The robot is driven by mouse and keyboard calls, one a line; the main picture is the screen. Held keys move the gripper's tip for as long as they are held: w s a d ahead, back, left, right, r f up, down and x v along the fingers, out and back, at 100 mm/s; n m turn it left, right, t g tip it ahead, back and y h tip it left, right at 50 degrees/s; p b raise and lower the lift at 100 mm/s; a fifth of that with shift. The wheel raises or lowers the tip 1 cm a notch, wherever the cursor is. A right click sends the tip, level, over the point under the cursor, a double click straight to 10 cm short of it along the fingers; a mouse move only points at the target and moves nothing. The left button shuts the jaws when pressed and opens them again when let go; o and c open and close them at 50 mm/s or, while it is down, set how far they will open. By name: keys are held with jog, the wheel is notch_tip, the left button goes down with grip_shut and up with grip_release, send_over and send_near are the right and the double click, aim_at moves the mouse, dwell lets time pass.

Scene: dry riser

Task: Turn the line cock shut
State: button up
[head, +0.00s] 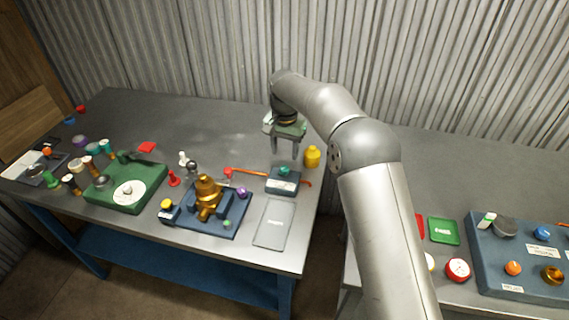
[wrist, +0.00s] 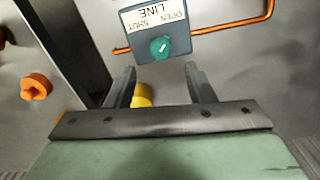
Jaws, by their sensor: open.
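The line cock is a small round teal knob (wrist: 160,47) on a dark blue-grey block (wrist: 180,15) in the wrist view. The block's white label reads LINE, SHUT and OPEN, upside down in this view. A pale mark on the knob lies near its middle; its exact setting is hard to tell. The knob also shows in the head view (head: 283,171) on its block (head: 284,184). My gripper (head: 286,150) points down above the table, behind the block. In the wrist view my gripper (wrist: 166,72) is open and empty, its fingers apart from the knob.
A copper pipe (wrist: 230,27) runs through the block. A yellow cylinder (head: 312,157) stands close beside my gripper. A gap separates the two tables.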

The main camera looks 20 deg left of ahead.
aim_at(285, 168)
notch_tip(285, 168, down, 7)
jog(key=shift+r+p, duration=0.15)
jog(key=shift+p, duration=0.35)
jog(key=c, duration=1)
